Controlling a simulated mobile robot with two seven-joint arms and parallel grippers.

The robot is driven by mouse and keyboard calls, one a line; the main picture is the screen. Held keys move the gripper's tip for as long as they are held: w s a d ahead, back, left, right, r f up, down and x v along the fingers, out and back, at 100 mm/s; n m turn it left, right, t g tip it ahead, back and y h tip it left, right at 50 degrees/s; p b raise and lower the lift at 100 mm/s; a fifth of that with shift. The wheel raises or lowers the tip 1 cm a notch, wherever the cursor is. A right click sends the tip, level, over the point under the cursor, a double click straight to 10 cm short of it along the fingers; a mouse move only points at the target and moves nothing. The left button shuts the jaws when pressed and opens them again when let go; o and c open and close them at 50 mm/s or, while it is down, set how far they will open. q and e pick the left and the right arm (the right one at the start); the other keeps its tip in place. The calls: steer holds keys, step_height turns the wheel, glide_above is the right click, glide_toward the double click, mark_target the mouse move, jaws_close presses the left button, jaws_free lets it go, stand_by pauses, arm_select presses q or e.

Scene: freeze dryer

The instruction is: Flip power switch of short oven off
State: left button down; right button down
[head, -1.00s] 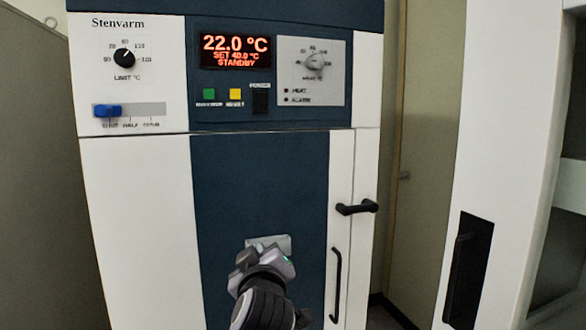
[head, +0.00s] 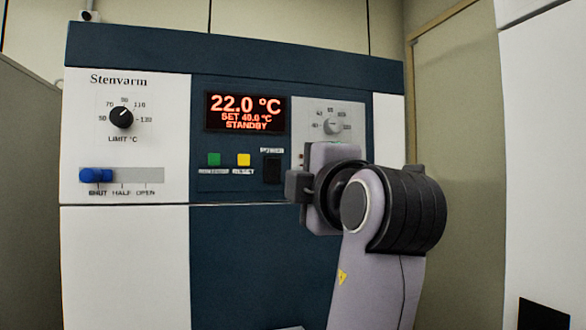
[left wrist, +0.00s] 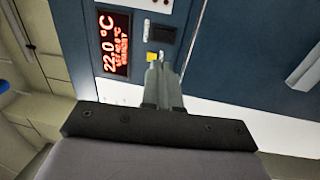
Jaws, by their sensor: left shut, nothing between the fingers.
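The short oven's white and dark blue front (head: 125,250) fills much of the head view. Its black power switch (head: 272,168) sits under a POWER label, right of the yellow button; it also shows in the left wrist view (left wrist: 162,33), just beyond the fingertips. I cannot tell which way the switch is tipped. My left gripper (head: 297,187) is shut and empty, just right of and a little below the switch in the head view. Its fingers (left wrist: 160,70) point at the panel, apparently short of the switch. My right gripper is not in view.
The lit display (head: 245,112) reads 22.0 °C, set 40.0 °C, standby. A green button (head: 214,159) and a yellow button (head: 244,160) lie left of the switch. A dial (head: 333,125), limit knob (head: 121,118) and blue slider (head: 96,175) are also on the panel.

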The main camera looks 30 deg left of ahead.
arm_select(q)
steer(key=shift+s+r, duration=0.1)
steer(key=shift+r, duration=0.1)
steer(key=shift+d, duration=0.1)
steer(key=p, duration=0.5)
glide_toward(274, 163)
steer(key=x, duration=0.6)
steer(key=shift+r, duration=0.1)
steer(key=shift+w+a, duration=0.3)
steer(key=shift+a, duration=0.05)
steer(key=shift+s, duration=0.1)
